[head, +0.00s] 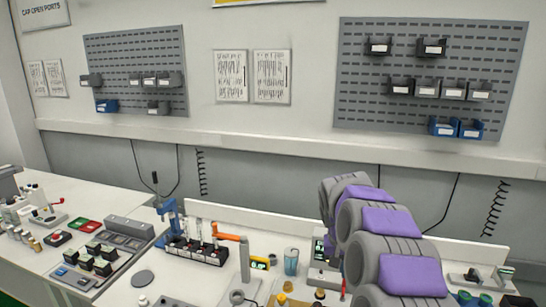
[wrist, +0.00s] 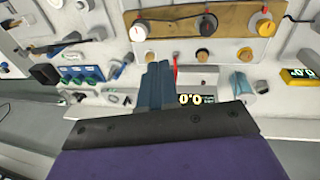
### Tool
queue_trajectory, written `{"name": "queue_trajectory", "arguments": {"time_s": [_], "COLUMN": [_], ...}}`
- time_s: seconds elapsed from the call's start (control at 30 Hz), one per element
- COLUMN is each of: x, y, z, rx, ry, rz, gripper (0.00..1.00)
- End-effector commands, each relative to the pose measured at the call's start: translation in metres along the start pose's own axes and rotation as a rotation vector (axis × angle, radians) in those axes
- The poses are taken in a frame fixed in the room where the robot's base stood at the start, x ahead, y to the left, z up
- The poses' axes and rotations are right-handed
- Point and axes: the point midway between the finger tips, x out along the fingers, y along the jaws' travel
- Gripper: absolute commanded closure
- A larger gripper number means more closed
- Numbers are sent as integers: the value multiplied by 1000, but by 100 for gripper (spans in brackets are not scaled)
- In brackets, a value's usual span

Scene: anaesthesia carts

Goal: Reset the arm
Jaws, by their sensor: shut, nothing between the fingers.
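My arm (head: 380,225), with grey and purple segments, reaches out over the bench at the right of the head view. My gripper is hidden behind the arm there. In the wrist view my gripper (wrist: 159,68) shows as two blue-grey fingers side by side, closed together, with nothing held. Its black mount and purple housing fill the lower part of that view. The fingers point toward bench equipment: a wooden strip with knobs (wrist: 208,22) and a digital display (wrist: 197,99). I cannot tell how far the fingertips are from these.
The white bench (head: 190,278) carries a rack of vials (head: 196,250), an orange-topped post (head: 243,255), a clear blue beaker (head: 291,262) and a grey tray of dark blocks (head: 102,256). Pegboards with bins (head: 430,110) hang on the wall behind. Air above the bench's left half is clear.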

Motion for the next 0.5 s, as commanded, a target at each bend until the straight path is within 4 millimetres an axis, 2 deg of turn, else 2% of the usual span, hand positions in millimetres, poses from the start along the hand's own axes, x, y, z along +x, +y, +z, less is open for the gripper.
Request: {"name": "queue_trajectory", "arguments": {"time_s": [0.03, 0.2, 0.5], "x": [-10, -33, -58], "y": [1, 2, 12], "z": [16, 70, 176], "rx": [-19, -86, -180], "ry": [-6, -32, -84], "rz": [-13, -51, -98], "gripper": [100, 100, 100]}}
